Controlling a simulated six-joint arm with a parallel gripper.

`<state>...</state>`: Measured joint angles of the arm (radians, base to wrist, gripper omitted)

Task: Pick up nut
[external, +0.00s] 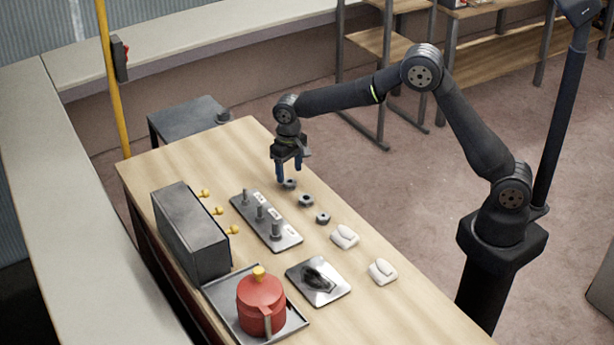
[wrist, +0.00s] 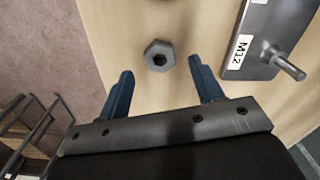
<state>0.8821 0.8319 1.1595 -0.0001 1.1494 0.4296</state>
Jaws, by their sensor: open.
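Three dark grey nuts lie in a row on the wooden table: a far nut (external: 289,184), a middle nut (external: 306,201) and a near nut (external: 323,218). My gripper (external: 288,178) is above the far nut, with its blue fingers pointing down. In the wrist view a hexagonal nut (wrist: 159,56) with a dark hole lies on the wood, just beyond the fingertips and between their lines. The open gripper (wrist: 160,80) is empty. I cannot tell the exact height of the fingertips above the table.
A metal plate with upright bolts (external: 288,243) stands left of the nuts; its M12 label (wrist: 241,50) shows in the wrist view. Two white pieces (external: 345,237) lie nearer. A grey box (external: 190,232), a red pot (external: 261,304) on a tray and a metal plate (external: 333,292) are also on the table.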

